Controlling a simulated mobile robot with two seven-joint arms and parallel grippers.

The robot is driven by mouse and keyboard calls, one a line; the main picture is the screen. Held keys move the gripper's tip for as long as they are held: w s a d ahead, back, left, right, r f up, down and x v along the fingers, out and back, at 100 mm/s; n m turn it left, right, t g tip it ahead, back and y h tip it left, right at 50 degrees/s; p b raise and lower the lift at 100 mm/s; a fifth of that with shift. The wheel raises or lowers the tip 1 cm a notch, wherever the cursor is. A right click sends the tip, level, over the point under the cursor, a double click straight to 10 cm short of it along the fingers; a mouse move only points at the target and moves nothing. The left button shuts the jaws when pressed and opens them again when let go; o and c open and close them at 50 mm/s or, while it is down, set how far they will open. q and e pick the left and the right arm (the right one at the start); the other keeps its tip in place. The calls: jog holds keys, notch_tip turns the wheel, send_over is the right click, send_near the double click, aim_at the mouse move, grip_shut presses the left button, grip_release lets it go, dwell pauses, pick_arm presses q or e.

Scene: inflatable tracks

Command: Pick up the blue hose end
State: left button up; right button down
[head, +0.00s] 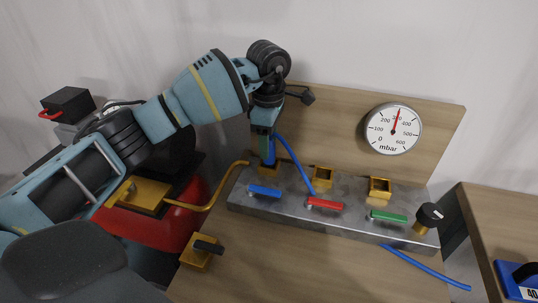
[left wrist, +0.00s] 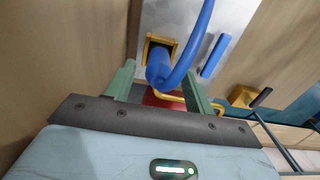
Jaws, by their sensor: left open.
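The blue hose (head: 293,160) arches over the grey metal block at its left side. Its blue hose end (left wrist: 160,68) shows in the left wrist view at the mouth of a square brass socket (left wrist: 160,42). My left gripper (head: 266,146) points down over the left brass socket. In the left wrist view, its two green fingers (left wrist: 158,88) are open, one on each side of the hose end. I cannot tell whether either finger touches the hose. My right gripper is not in view.
The metal block (head: 345,214) carries blue, red and green levers and two more brass sockets (head: 322,177). A pressure gauge (head: 393,129) is on the wooden backboard. A yellow pipe (head: 215,190) runs at the left. Another blue hose piece (head: 425,266) lies at the right.

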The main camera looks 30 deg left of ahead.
pick_arm(q)
jog(key=shift+w+f, duration=0.1)
jog(key=shift+f, duration=1.9)
jog(key=c, duration=1.1)
jog(key=shift+r, duration=0.1)
jog(key=shift+r, duration=1.6)
jog(key=s+d, duration=0.2)
jog(key=s, duration=0.5)
jog(key=s+d+r, duration=0.1)
jog(key=s+d, duration=0.2)
jog(key=s, duration=0.5)
jog(key=shift+d+r, duration=0.3)
jog(key=shift+d, duration=0.05)
